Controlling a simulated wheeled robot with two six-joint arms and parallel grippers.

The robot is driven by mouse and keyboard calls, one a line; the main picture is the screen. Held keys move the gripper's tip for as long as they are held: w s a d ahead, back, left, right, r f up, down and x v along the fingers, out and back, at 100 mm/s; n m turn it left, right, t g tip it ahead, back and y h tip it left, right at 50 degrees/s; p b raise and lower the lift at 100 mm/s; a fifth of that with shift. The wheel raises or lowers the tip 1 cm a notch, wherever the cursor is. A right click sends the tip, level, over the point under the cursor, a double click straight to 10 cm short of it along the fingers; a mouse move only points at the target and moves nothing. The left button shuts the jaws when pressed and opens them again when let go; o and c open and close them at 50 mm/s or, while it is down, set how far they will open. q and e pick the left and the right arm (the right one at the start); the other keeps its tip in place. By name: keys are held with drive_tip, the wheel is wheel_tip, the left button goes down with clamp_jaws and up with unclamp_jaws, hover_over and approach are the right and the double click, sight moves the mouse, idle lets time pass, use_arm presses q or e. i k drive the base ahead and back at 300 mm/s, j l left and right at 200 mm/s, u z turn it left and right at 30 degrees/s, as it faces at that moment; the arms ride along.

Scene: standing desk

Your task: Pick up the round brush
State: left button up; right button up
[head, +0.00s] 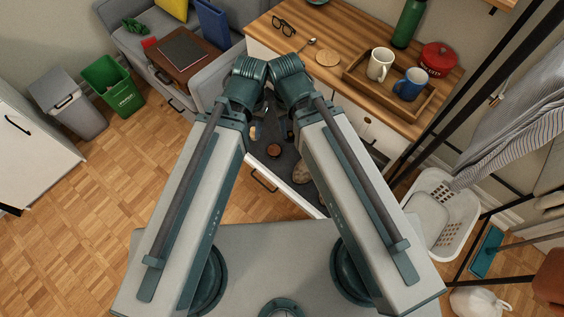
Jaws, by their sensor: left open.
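An open drawer (267,179) under the wooden counter holds several small things. Among them are a small brown round thing (273,150) and a larger tan roundish thing (301,172). Both are small in the picture, and I cannot tell for sure which thing is the round brush. My left gripper (261,104) is open and reaches down over the back part of the drawer, largely hidden by my arms. My right gripper is mostly hidden behind its own wrist and forearm. I see nothing held.
The wooden counter (340,62) carries a tray (380,97) with two mugs, a red pot (437,58), a green bottle (409,22) and glasses (284,26). A laundry basket (439,214) stands at right. Bins and a sofa are at left; the parquet floor there is clear.

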sight(252, 133)
drive_tip(key=k+l, duration=0.1)
drive_tip(key=k, duration=0.8)
